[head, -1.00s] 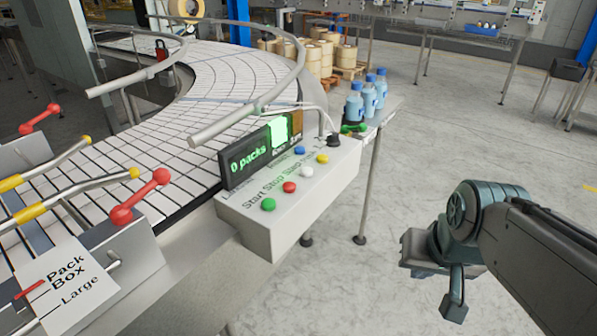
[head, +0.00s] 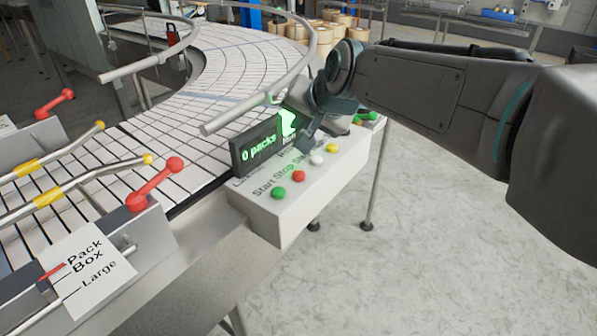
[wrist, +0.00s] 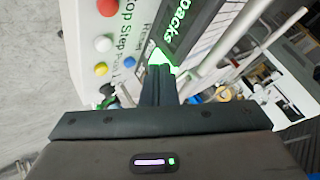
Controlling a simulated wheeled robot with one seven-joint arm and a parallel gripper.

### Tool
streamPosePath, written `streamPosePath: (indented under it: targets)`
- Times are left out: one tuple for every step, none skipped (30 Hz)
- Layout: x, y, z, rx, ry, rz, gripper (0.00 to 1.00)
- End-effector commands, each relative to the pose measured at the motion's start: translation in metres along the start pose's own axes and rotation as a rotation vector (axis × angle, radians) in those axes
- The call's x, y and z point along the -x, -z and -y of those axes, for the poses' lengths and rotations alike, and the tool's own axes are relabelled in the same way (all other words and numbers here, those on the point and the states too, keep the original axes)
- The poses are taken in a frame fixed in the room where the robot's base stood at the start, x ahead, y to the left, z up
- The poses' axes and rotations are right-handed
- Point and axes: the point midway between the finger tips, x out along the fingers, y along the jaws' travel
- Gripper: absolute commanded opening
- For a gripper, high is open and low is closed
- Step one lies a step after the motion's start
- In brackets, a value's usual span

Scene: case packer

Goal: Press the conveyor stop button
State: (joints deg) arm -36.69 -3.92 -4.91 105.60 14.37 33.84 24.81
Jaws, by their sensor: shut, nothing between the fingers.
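The red stop button (head: 299,176) sits on the sloped top of a light grey control box (head: 275,222), between the green button (head: 278,193) and the white button (head: 317,160). Printed labels Start, Stop and Step run beside them. The red button also shows in the wrist view (wrist: 103,43), left of my fingers. My gripper (head: 306,143) is shut and empty, over the far part of the box near the display, beyond the red button. It appears apart from the red button. My gripper hides part of the panel, and the blue button shows only in the wrist view (wrist: 129,62).
A black display (head: 254,146) reading "0 packs" stands along the back of the box. A yellow button (head: 332,146) lies near my gripper. A curved conveyor (head: 190,100) with a metal guide rail (head: 265,105) is behind. Open floor lies at the lower right.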

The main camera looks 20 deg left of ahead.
Motion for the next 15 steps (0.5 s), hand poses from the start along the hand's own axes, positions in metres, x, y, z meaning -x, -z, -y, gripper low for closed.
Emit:
streamPosePath:
  targets:
    - [0.0,0.0,0.0,0.0,0.0,0.0,0.0]
    - [0.0,-0.001,-0.001,0.0,0.0,0.0,0.0]
    - [-0.001,-0.001,-0.001,0.001,-0.001,0.0,0.0]
    - [-0.002,-0.002,-0.002,0.001,-0.001,0.001,0.0]
    - [-0.003,-0.002,-0.002,0.001,-0.001,0.001,0.0]
    - [-0.004,-0.003,-0.004,0.001,-0.001,0.001,0.0]
    - [-0.006,-0.004,-0.004,0.001,-0.001,0.001,0.0]
    - [-0.007,-0.006,-0.006,0.001,-0.001,0.001,0.0]
    - [-0.01,-0.008,-0.008,0.001,-0.001,0.001,0.0]
    - [-0.012,-0.009,-0.009,0.001,-0.001,0.001,0.0]
    - [-0.014,-0.011,-0.011,0.001,-0.001,0.002,0.0]
    - [-0.018,-0.014,-0.013,0.001,-0.001,0.002,0.0]
    - [-0.021,-0.016,-0.015,0.001,-0.001,0.002,0.0]
    - [-0.024,-0.018,-0.018,0.001,-0.001,0.002,0.0]
    - [-0.028,-0.021,-0.021,0.001,-0.001,0.002,0.0]
